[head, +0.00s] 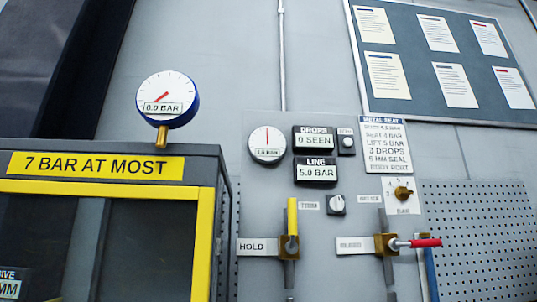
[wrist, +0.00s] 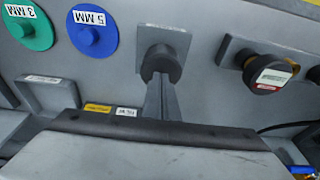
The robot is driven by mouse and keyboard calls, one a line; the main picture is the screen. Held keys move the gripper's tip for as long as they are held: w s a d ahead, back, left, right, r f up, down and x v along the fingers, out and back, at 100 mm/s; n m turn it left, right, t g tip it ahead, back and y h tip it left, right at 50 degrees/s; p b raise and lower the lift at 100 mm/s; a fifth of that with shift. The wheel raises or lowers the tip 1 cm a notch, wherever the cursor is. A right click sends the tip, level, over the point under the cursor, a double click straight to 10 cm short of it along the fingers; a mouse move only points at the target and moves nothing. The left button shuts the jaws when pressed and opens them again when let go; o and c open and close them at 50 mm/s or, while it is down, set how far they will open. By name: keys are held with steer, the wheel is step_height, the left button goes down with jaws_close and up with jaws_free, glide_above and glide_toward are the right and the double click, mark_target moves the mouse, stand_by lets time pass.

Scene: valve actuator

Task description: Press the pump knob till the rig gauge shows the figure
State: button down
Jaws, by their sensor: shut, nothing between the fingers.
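In the head view a round white gauge (head: 165,98) with a blue rim stands on a brass stem on top of the cabinet. Its red needle points to the lower left and its window reads 0.0 BAR. In the wrist view my gripper (wrist: 160,84) is shut and empty, its fingers pointing at a dark round knob (wrist: 161,60) on the grey panel. This looks like the pump knob, but its label plate (wrist: 166,38) is unreadable. The fingertips overlap the knob's lower edge in the picture; I cannot tell whether they touch. My gripper is not in the head view.
The cabinet's yellow label (head: 97,166) reads 7 BAR AT MOST. A smaller gauge (head: 267,143), a LINE display (head: 315,171) reading 5.0 BAR and a yellow lever (head: 292,216) are on the wall. Blue (wrist: 92,37) and green (wrist: 28,33) discs and a black dial (wrist: 268,74) flank the knob.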

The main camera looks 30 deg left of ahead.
steer(key=shift+f, duration=0.55)
steer(key=shift+r, duration=2.9)
steer(key=shift+f, duration=1.05)
steer(key=shift+r, duration=1.05)
steer(key=shift+r, duration=0.1)
steer(key=shift+r, duration=2.45)
